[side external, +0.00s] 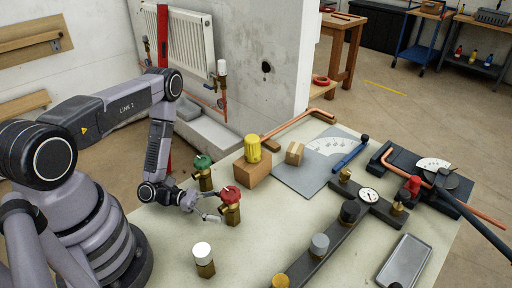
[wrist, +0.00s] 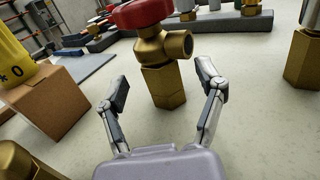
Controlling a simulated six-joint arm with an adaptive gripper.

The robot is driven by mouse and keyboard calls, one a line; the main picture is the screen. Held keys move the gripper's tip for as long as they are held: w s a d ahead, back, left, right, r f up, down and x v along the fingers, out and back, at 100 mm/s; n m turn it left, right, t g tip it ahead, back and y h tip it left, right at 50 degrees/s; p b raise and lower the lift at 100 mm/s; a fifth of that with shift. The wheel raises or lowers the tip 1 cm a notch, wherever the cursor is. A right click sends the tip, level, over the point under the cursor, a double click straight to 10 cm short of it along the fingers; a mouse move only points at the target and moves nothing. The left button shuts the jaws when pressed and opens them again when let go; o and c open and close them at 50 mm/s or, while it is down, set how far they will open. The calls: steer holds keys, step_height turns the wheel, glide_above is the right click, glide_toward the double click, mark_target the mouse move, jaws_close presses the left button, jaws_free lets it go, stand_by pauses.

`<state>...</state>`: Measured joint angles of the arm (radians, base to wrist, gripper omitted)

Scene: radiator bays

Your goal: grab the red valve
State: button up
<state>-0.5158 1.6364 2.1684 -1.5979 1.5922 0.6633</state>
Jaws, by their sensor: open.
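The red valve (side external: 231,197) stands upright on the pale bench top, with a red knob over a brass body and hexagonal base. In the wrist view the red valve (wrist: 160,48) is straight ahead, its side port facing right and the top of its knob cut off by the frame edge. My gripper (side external: 212,205) is close beside it at low height, on its left in the side view. In the wrist view my gripper (wrist: 163,88) is open, its two fingers spread to either side of the brass base. I cannot tell whether a finger touches it.
A green-knobbed valve (side external: 203,172) stands close behind my gripper. A yellow cap (side external: 252,148) sits on a cardboard block (side external: 252,173). A white-capped valve (side external: 203,260) stands toward the front. A dark rail (side external: 325,250) with several fittings lies to the right.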

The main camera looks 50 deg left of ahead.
mark_target(232, 209)
steer(key=shift+x, duration=1.6)
jaws_close()
